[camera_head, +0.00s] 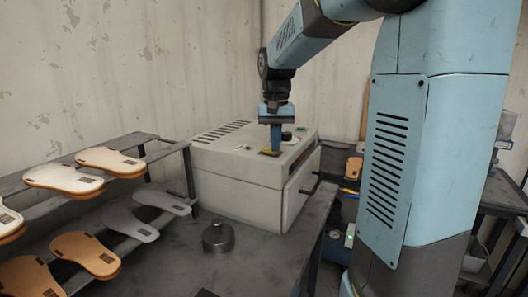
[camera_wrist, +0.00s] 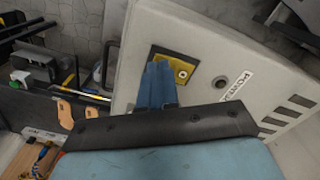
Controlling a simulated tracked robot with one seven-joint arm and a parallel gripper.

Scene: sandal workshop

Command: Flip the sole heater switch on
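The sole heater (camera_head: 235,175) is a pale grey box with vents, standing on a dark metal table. A yellow switch plate (camera_head: 268,153) sits on its top; in the wrist view the plate (camera_wrist: 183,70) has a dark border and a screw. The white POWER label (camera_wrist: 238,86) and a dark round lamp (camera_wrist: 221,82) are beside it. My gripper (camera_head: 275,150) points down at the plate. In the wrist view its blue fingers (camera_wrist: 158,68) are together, over the plate's left part. The switch lever is hidden behind them, so its position and any contact cannot be told.
A rack with several sandal soles (camera_head: 85,255) stands at the left. A small dark metal cylinder (camera_head: 218,237) is on the table in front of the heater. Table front is mostly clear.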

